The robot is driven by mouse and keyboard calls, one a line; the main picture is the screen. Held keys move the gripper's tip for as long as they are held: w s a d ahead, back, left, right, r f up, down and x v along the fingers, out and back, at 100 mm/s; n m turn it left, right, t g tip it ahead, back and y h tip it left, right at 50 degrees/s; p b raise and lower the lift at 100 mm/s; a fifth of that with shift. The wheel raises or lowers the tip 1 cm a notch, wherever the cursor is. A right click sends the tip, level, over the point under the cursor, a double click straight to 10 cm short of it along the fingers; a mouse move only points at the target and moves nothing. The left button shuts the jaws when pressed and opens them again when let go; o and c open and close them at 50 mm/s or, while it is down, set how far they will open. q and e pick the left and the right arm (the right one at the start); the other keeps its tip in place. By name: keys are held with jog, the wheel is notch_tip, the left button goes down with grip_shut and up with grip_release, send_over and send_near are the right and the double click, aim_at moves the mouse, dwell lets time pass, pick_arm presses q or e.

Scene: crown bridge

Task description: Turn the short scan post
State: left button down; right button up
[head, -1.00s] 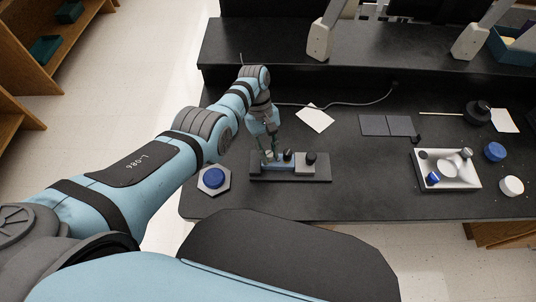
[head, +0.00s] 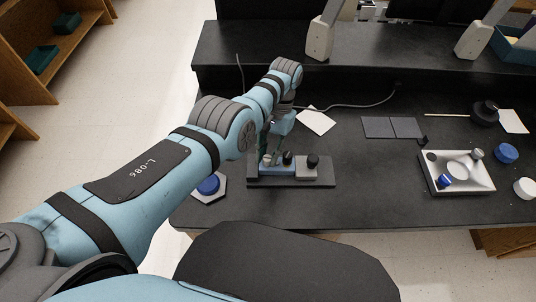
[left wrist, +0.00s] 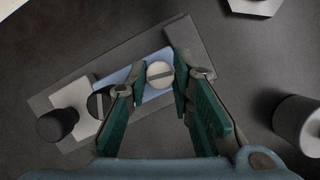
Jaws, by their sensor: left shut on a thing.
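The short scan post (left wrist: 160,73), a pale round head with a slot across it, stands on a blue block of the dark fixture plate (left wrist: 180,35). My left gripper (left wrist: 158,82) points down over it in the left wrist view, with its green-padded fingers shut on the post from both sides. A dark slotted post (left wrist: 99,103) stands beside it, partly behind one finger. A black knob (left wrist: 56,126) is at the plate's other end. In the head view, my left gripper (head: 266,154) is over the left end of the plate (head: 290,183). My right gripper is not in view.
A hexagonal pad with a blue disc (head: 208,185) lies left of the plate, near the table edge. A white tray (head: 470,187) with small parts, a blue disc (head: 505,153) and a white disc (head: 525,187) are at the right. The table between plate and tray is clear.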

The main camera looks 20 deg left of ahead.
pick_arm(q)
jog(key=shift+m+y, duration=0.3)
jog(key=shift+m, duration=0.6)
jog(key=shift+d, duration=0.1)
jog(key=c, duration=1.4)
grip_release()
jog(key=shift+w, duration=0.1)
